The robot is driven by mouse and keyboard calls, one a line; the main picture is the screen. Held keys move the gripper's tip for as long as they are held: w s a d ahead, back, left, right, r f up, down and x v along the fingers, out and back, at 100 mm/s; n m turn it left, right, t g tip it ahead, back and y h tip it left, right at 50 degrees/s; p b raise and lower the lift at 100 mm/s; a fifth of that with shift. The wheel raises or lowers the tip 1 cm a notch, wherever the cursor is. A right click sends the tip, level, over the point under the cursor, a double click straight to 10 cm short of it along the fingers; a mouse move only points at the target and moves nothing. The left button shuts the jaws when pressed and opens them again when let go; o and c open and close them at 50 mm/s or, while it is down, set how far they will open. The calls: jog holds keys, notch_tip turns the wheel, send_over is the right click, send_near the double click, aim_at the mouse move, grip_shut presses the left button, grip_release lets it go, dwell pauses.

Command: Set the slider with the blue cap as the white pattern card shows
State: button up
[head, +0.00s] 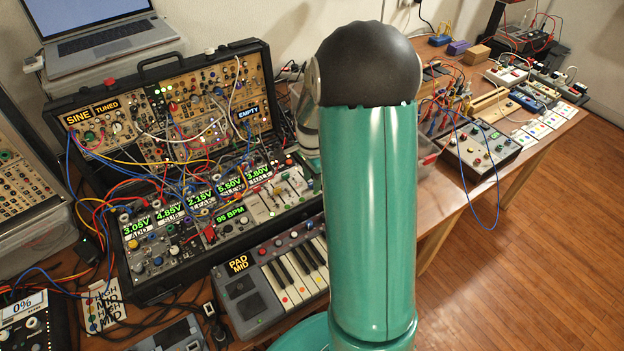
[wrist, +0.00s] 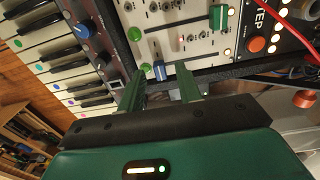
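The slider's blue cap (wrist: 159,70) shows in the wrist view near the front edge of a pale slider panel (wrist: 187,47). My gripper (wrist: 158,84) is open, with its two green fingers pointing at that edge, one on each side of the blue cap as seen. A gap shows between the cap and each finger; I cannot tell the depth between them. In the head view my arm hides the gripper, and the blue cap cannot be made out. A white card (head: 103,308) with coloured dots and words like HIGH and MID lies at the lower left, partly crossed by cables.
A keyboard (head: 279,280) stands in front of the synth case (head: 150,294). Patch cables (head: 118,165) hang over the modules. More cards (head: 553,121) lie on the right table.

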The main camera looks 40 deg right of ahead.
jog(key=shift+f, duration=0.45)
grip_shut()
jog(key=shift+w+d, duration=0.15)
jog(key=shift+w, duration=1.6)
grip_release()
jog(key=shift+r, duration=0.1)
